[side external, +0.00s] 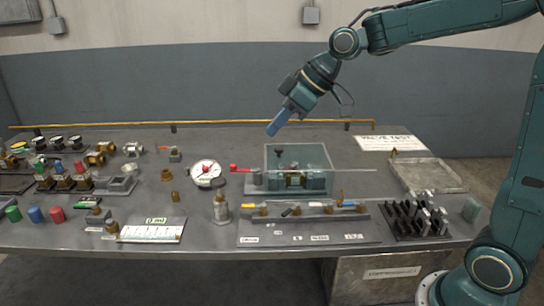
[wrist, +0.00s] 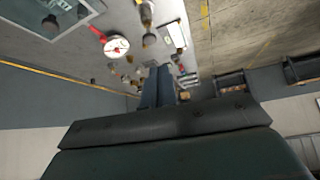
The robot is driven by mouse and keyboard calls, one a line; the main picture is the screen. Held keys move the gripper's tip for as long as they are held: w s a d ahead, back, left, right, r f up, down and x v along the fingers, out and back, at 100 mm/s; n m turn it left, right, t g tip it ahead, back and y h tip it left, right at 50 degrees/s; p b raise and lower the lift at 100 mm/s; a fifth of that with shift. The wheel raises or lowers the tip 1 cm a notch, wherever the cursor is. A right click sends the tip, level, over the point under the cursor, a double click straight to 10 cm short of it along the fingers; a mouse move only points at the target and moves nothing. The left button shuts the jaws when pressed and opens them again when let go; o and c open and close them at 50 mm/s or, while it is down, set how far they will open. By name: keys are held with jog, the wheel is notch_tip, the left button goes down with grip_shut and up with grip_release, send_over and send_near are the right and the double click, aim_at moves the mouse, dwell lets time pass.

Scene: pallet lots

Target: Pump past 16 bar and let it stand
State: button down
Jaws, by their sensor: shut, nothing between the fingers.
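A red-ended handle (side external: 239,168) lies between the gauge and the clear box (side external: 298,158). The box holds a brass and dark fitting. A thin rod (side external: 350,170) extends right from the box. I cannot tell which part works the pump.
A grey bottle-like part (side external: 221,208) stands in front of the gauge. A rack with a yellow-handled tool (side external: 347,203) lies before the box. An empty grey tray (side external: 428,175) and a black peg block (side external: 416,220) are right. Small fittings crowd the left. A yellow rail (side external: 225,122) runs behind.

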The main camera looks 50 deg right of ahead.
jog(key=w+f+n+y, duration=0.2)
jog(key=w+f, duration=0.2)
jog(key=w, duration=0.5)
jog(key=shift+f, duration=0.1)
send_over(225, 183)
jog(key=f, duration=0.6)
jog(key=shift+w+d+f, duration=0.25)
jog(key=shift+w+f, duration=0.05)
jog(key=shift+f, duration=0.05)
notch_tip(225, 183, down, 3)
jog(key=shift+w+a+r, duration=0.1)
jog(key=shift+f, duration=0.7)
jog(key=shift+f, duration=2)
